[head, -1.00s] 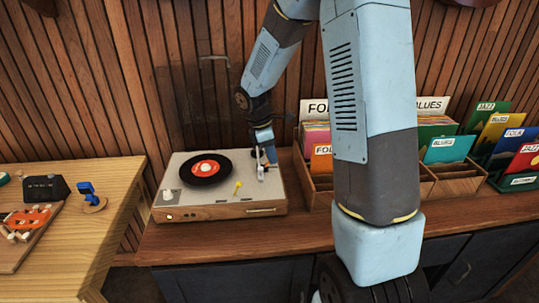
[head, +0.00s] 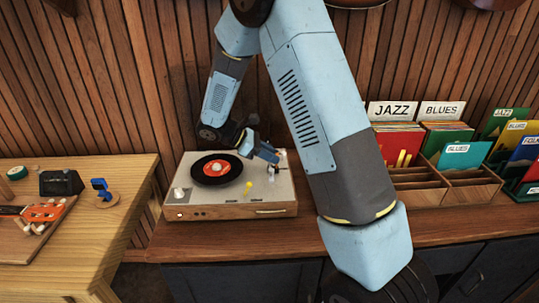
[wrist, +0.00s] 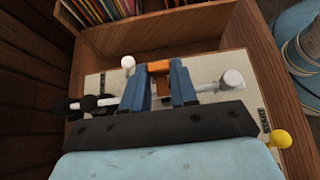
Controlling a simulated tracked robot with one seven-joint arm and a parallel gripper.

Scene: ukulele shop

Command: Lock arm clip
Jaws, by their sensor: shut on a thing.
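The turntable (head: 228,203) stands on the wooden counter, with a black record (head: 205,180) with an orange label on it. Its tonearm is at the right rear of the deck, a pale rod (wrist: 205,87) in the wrist view. My gripper (head: 277,158) is tilted over that corner. In the wrist view my two blue fingers (wrist: 161,78) are closed on an orange clip (wrist: 159,66) between them, by the tonearm. The fingers hide part of the clip and rod, so I cannot tell whether the clip is locked.
Record crates (head: 440,190) stand to the right. A wooden table (head: 115,225) with small items is at left. A slatted wall is behind.

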